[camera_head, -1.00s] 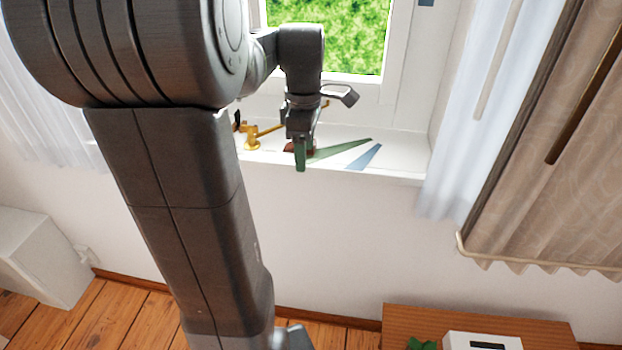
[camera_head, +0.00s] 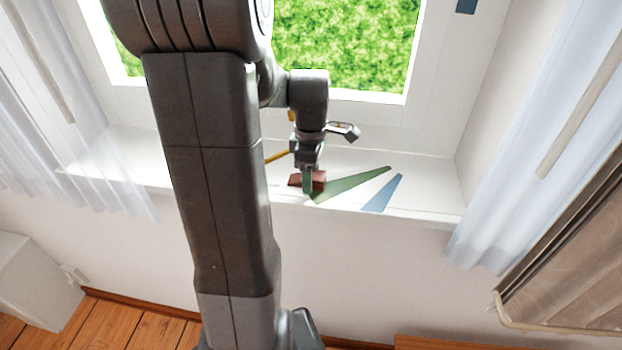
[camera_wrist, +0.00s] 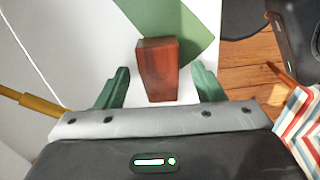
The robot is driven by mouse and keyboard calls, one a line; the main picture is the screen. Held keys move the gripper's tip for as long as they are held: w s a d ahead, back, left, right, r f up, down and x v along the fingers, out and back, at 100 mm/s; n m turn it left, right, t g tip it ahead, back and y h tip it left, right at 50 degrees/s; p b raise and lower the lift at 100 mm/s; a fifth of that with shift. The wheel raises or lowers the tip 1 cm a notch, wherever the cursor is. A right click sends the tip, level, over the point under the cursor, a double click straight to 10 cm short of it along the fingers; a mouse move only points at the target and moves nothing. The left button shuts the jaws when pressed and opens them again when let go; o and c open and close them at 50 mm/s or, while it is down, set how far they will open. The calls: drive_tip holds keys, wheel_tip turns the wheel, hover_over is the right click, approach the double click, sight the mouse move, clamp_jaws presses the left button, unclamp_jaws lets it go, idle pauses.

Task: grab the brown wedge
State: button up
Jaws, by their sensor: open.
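The brown wedge (camera_wrist: 157,72) is a reddish-brown block on the white window sill, lying between the two green fingers of my gripper (camera_wrist: 157,88) in the wrist view. Gaps show on both sides of it, so the fingers are open around it and apart from it.
A green flat wedge shape (camera_head: 352,184) and a blue one (camera_head: 383,193) lie right of the gripper on the sill (camera_head: 437,190). A yellow-brass bar (camera_head: 277,156) is to the left, partly hidden. Sheer curtains (camera_head: 530,120) hang at the sides.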

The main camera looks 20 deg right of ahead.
drive_tip(key=c, duration=1.1)
